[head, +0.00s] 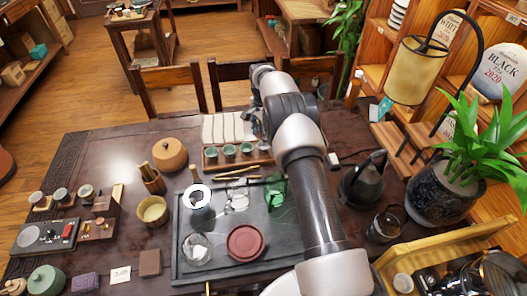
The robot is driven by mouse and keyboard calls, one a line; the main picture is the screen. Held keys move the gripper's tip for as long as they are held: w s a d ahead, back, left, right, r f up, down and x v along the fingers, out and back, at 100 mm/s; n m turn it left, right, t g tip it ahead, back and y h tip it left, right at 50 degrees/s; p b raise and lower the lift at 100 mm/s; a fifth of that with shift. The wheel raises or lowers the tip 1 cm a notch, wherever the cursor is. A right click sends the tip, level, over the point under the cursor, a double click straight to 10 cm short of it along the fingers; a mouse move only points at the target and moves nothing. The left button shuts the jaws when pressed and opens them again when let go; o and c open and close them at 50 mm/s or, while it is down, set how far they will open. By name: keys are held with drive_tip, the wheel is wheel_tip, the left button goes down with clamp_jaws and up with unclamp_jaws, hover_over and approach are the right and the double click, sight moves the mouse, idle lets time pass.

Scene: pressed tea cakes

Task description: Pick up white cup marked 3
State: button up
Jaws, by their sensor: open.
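I cannot make out a white cup marked 3; no number is readable on any cup. A row of small greenish cups (229,151) stands on a wooden tray (226,165) at the back middle of the table. A white round-rimmed vessel (197,208) stands on the dark tea tray, left of the middle. My gripper (258,133) is small and partly hidden by my own arm. It is open, close to the right end of the cup row, and no object shows in it. I cannot tell whether it touches a cup.
The dark tea tray (183,267) holds glass vessels (197,249) and a red round lid or dish (246,242). A dark kettle (362,184) and a potted plant (440,200) stand to the right. A wooden jar (169,154) stands left. Table space at back left is clear.

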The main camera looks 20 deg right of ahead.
wheel_tip(320, 180, down, 7)
drive_tip(key=shift+d+f+b, duration=0.15)
drive_tip(key=shift+b, duration=1.05)
drive_tip(key=c, duration=0.8)
drive_tip(key=shift+s, duration=0.1)
